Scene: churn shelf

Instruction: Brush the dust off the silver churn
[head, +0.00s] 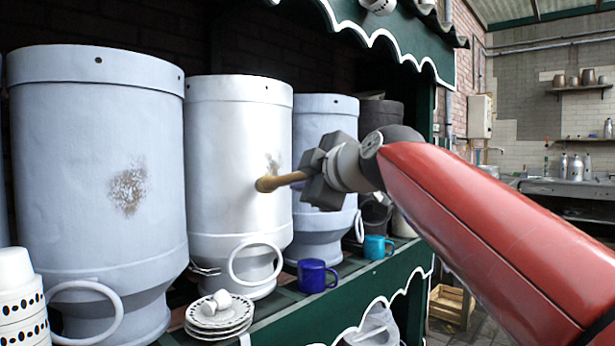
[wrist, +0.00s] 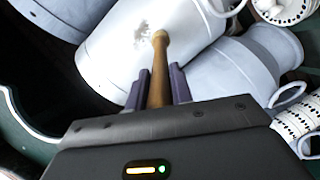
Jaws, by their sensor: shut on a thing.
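The silver churn (head: 225,150) shows as a bright, near-white can in the middle of the row. A small dust patch (head: 273,163) is on its right side, and this patch (wrist: 142,32) also shows in the wrist view. My gripper (head: 312,178) is shut on a wooden-handled tool (head: 280,181), seemingly the brush, with a rounded tip. It also shows between the fingers in the wrist view (wrist: 158,80). The tip overlaps the churn just below and beside the dust; I cannot tell whether it touches. No bristles are visible.
A blue-grey churn (head: 95,200) with a larger dusty patch stands left, and another blue-grey churn (head: 318,130) right. Stacked saucers (head: 218,318), a dark blue mug (head: 317,276) and a teal mug (head: 377,247) line the shelf front. A scalloped green awning (head: 400,35) hangs above.

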